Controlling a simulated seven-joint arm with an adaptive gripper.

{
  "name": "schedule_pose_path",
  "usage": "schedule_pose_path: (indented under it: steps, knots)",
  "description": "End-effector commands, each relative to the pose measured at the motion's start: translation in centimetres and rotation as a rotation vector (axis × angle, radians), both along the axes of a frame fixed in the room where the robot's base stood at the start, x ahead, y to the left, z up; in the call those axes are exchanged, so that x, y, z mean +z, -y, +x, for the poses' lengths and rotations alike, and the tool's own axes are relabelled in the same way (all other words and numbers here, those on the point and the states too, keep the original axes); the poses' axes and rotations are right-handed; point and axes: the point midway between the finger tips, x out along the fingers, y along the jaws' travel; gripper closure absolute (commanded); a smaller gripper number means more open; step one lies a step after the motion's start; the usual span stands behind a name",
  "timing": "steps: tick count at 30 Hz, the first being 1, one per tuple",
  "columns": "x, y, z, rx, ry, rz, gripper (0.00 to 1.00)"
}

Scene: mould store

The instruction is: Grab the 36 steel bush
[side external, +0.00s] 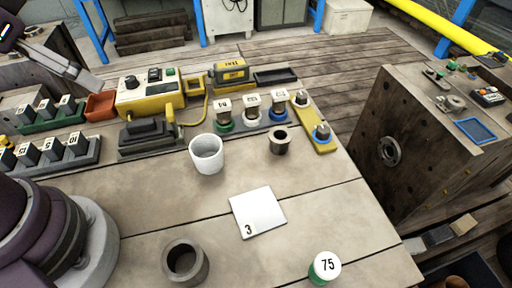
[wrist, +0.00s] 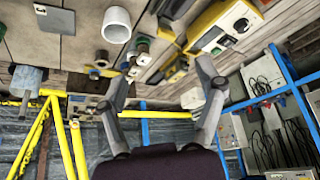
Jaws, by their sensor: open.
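No number 36 can be read on any piece. In the side external view, a wide grey steel-looking ring (side external: 185,262) stands at the front of the bench, and a smaller dark hollow bush (side external: 279,141) stands farther back, right of a white cup (side external: 206,155). Several numbered pieces stand in a grey rack (side external: 240,124) behind them; their labels are too small to read surely. My gripper (wrist: 166,68) is open and empty in the wrist view, its fingers wide apart. In the side external view, part of it shows at the upper left, away from both bushes.
A white card marked 3 (side external: 258,212) lies mid-bench. A green-based piece marked 75 (side external: 325,267) stands near the front right edge. Yellow-cased devices (side external: 148,95), an orange tray (side external: 100,105) and racks of numbered blocks (side external: 60,150) crowd the back and left. Bare bench surrounds the card.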

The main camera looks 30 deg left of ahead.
Motion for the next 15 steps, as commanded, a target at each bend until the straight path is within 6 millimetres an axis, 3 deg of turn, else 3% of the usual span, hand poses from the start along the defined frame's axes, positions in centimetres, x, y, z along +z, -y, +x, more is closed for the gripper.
schedule_pose_path:
  steps: [10, 13, 15]
  knots:
    - [0.1, 0.2, 0.4, -0.009, -0.003, -0.001, 0.23]
    - [0.5, 1.3, 2.7, -0.048, -0.023, -0.006, 0.23]
    - [0.4, 2.9, 5.4, -0.093, -0.040, -0.008, 0.23]
